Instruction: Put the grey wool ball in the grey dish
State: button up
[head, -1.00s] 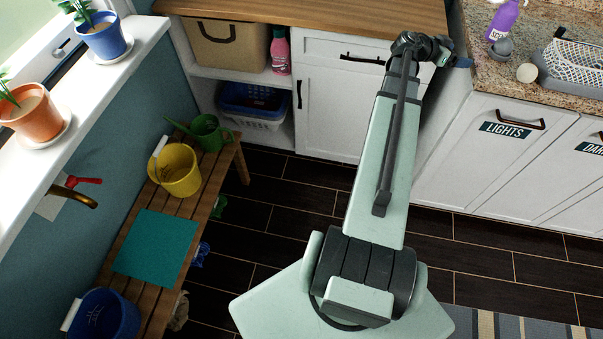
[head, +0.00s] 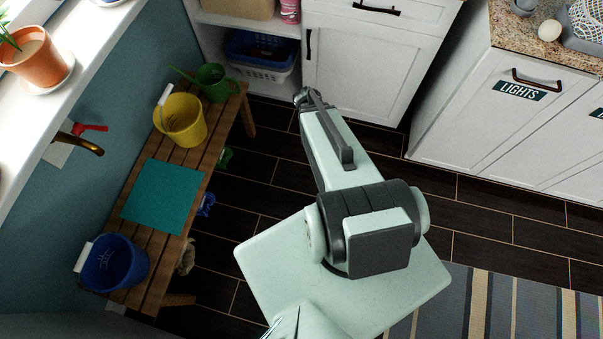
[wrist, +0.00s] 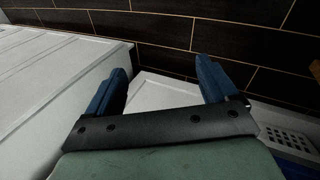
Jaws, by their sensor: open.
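In the head view a pale, off-white ball (head: 549,31) sits on the granite counter at the top right. A small grey rounded object (head: 524,7) is beside it, cut by the top edge; I cannot tell whether it is the grey ball or a dish. No clearly grey wool ball or grey dish can be made out. In the wrist view my gripper (wrist: 161,78) is open, with its two blue fingers apart and nothing between them. It is away from the counter, with white surfaces and the dark floor below.
A grey tray (head: 572,38) with a patterned basket stands on the counter (head: 510,35). White cabinets (head: 365,65) line the back. A wooden bench (head: 160,285) at left holds a yellow bucket (head: 182,122), a green watering can (head: 215,84), a teal mat (head: 161,195) and a blue bucket (head: 115,265).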

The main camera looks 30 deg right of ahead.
jog(key=s+a+f+n+g+y, duration=0.2)
jog(key=s+a+f+n, duration=0.1)
jog(key=s+a, duration=0.6)
jog(key=s+a+f+n+g+y, duration=0.2)
jog(key=s+a+f+n, duration=0.2)
jog(key=s+a, duration=0.6)
jog(key=a+f, duration=0.1)
jog(key=a, duration=0.2)
jog(key=shift+f, duration=0.25)
jog(key=shift+a, duration=0.1)
